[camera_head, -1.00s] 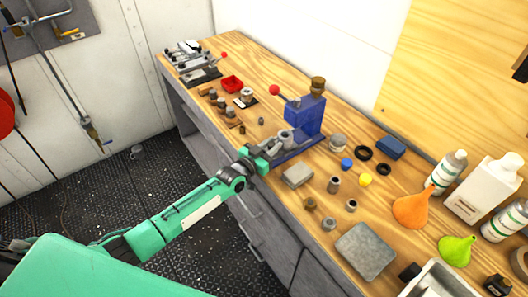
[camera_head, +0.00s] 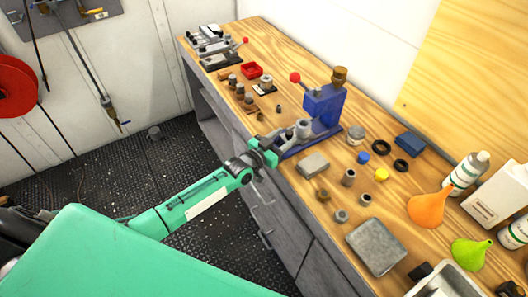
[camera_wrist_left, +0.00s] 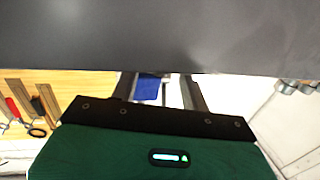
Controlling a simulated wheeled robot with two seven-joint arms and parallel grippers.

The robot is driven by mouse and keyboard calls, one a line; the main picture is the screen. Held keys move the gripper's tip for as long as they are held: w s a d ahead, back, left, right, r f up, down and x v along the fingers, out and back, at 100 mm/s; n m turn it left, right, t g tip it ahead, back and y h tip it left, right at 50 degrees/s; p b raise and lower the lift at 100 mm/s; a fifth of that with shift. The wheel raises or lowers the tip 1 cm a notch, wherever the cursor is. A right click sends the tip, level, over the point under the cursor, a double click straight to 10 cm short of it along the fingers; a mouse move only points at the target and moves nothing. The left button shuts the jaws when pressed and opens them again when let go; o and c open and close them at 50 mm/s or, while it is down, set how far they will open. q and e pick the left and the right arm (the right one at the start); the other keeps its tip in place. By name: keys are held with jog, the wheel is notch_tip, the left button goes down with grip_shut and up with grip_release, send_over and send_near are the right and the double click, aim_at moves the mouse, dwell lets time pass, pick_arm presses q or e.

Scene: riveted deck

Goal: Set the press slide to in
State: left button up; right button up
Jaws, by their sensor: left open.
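The blue press (camera_head: 324,106) stands on the wooden bench with a red-knobbed lever and a brown cap on top. Its low slide reaches out toward the bench's front edge, with a grey cylindrical part (camera_head: 303,129) on it. My left gripper (camera_head: 276,143) is open at the front end of the slide, close to the grey part. I cannot tell whether it touches the slide. In the left wrist view a large dark grey surface fills the top and hides most of the workspace; a small blue patch (camera_wrist_left: 147,88) shows below it. My right gripper is not seen.
A grey block (camera_head: 312,165) lies on the bench just right of the gripper. Small metal cylinders, black rings and a yellow cap (camera_head: 382,174) lie farther right. A red tray (camera_head: 252,70) and several small parts sit to the left. Drawer fronts drop below the bench edge.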

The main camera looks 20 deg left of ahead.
pick_arm(q)
jog(key=b+v, duration=0.1)
jog(key=v, duration=0.9)
jog(key=shift+s+b, duration=0.3)
jog(key=shift+a, duration=0.15)
jog(key=g+y+p, duration=0.2)
jog(key=g+p, duration=0.2)
jog(key=p, duration=0.2)
send_near(298, 131)
jog(key=w+f, duration=0.1)
jog(key=w+f+p, duration=0.1)
jog(key=w, duration=0.1)
jog(key=w+f+p, duration=0.1)
jog(key=w, duration=0.1)
jog(key=shift+d, duration=0.4)
jog(key=shift+r, duration=0.1)
jog(key=shift+c, duration=0.4)
grip_shut()
jog(key=shift+w, duration=0.15)
